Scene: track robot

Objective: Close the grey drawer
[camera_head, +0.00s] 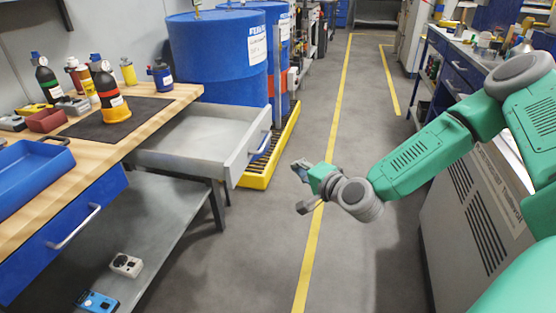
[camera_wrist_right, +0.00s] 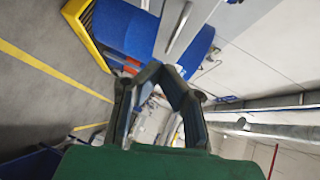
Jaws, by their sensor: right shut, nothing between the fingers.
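The grey drawer (camera_head: 190,140) is pulled well out of the wooden-topped workbench on the left of the head view. My left gripper is not in view.
Blue barrels (camera_head: 220,50) stand on a yellow spill pallet (camera_head: 262,168) just behind the drawer. The workbench top (camera_head: 160,118) holds bottles, small boxes and a blue tray (camera_head: 25,180). A closed blue drawer (camera_head: 70,235) sits nearer. The aisle floor (camera_head: 355,260) is clear.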

